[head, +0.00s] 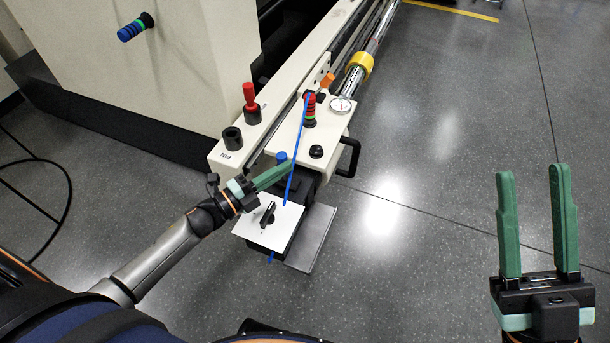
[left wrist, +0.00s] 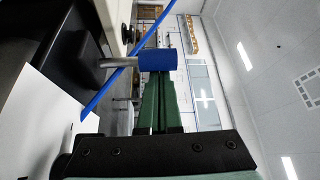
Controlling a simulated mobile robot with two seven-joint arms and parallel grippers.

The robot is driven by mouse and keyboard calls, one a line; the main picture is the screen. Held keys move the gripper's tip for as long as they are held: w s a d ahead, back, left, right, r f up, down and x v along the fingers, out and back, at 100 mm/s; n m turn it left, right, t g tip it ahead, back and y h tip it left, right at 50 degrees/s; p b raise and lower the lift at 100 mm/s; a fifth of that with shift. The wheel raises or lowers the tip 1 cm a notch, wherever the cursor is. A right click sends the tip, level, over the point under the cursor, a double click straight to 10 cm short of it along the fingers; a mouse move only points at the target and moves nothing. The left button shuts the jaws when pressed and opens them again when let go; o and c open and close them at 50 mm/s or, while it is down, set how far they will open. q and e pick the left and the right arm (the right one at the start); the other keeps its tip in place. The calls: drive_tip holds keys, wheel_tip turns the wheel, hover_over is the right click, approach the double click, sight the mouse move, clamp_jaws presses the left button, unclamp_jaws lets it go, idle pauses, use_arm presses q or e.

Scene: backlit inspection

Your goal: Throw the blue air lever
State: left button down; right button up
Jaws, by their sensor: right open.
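The blue air lever (head: 281,157) shows as a small blue knob beside the end of the cream machine rail in the head view. In the left wrist view, its blue cylindrical knob (left wrist: 157,60) sits on a short metal rod coming from the left. My left gripper (head: 288,165) has its green fingers together, right by the knob. My right gripper (head: 533,172) is open and empty, above the floor at the right.
A thin blue line (head: 292,180) crosses close to the left fingers. A white panel with a black switch (head: 267,216) is below them. Open floor lies right.

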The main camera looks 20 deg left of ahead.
use_arm(q)
drive_tip(key=shift+a, duration=0.65)
drive_tip(key=shift+a+f, duration=0.2)
drive_tip(key=shift+a, duration=0.7)
use_arm(e)
drive_tip(key=shift+w+f, duration=0.1)
drive_tip(key=shift+w, duration=0.05)
use_arm(q)
drive_tip(key=shift+a, duration=0.1)
drive_tip(key=shift+r, duration=0.1)
use_arm(e)
drive_tip(key=shift+d, duration=0.1)
